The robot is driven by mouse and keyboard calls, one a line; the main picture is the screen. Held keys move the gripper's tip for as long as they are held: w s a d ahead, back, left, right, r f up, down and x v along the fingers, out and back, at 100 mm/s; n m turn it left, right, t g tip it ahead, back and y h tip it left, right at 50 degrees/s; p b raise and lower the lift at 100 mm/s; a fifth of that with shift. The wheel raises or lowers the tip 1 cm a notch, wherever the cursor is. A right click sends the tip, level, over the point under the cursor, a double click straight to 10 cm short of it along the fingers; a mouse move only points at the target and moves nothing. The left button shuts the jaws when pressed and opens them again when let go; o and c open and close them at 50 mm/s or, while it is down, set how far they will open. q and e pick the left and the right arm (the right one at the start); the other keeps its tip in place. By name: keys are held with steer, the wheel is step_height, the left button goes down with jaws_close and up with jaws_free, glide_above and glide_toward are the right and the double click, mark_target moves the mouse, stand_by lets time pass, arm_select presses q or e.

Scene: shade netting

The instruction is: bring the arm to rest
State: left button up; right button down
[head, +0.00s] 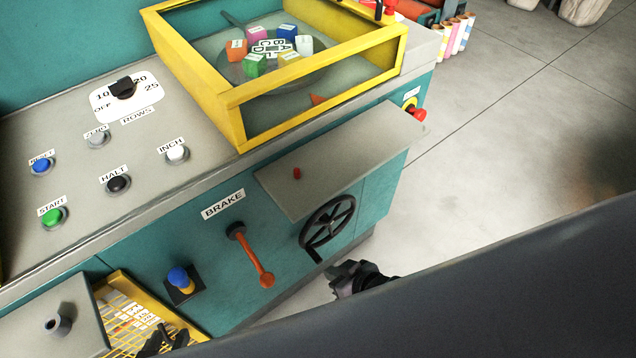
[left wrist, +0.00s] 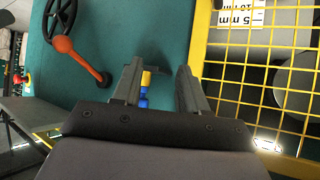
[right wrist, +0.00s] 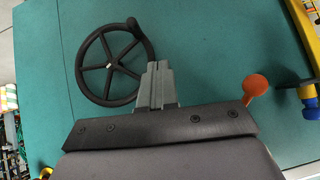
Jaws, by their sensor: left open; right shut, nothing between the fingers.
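My left gripper (head: 166,340) is at the bottom left of the head view, in front of the yellow mesh guard. In the left wrist view its two fingers (left wrist: 160,78) stand apart with no object held. A blue and yellow knob shows beyond the gap. My right gripper (head: 350,276) is in front of the machine's lower right, near the black handwheel (head: 328,222). In the right wrist view its fingers (right wrist: 157,84) are together and empty, overlapping the lower right of the handwheel (right wrist: 108,65). I cannot tell whether they touch it.
The teal machine carries the orange brake lever (head: 252,257), the blue-topped knob (head: 178,277), the yellow mesh guard (head: 118,308) and a grey shelf (head: 325,165) above the handwheel. Open concrete floor (head: 500,130) lies to the right. My dark arm crosses the lower right.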

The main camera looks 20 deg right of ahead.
steer(key=s+d+r+m+t+h, duration=0.1)
steer(key=s+d+r+t+h, duration=0.1)
steer(key=s+d+r, duration=0.4)
steer(key=shift+d+r, duration=0.15)
steer(key=shift+r, duration=0.65)
arm_select(q)
steer(key=shift+s, duration=0.1)
arm_select(e)
steer(key=shift+s, duration=0.1)
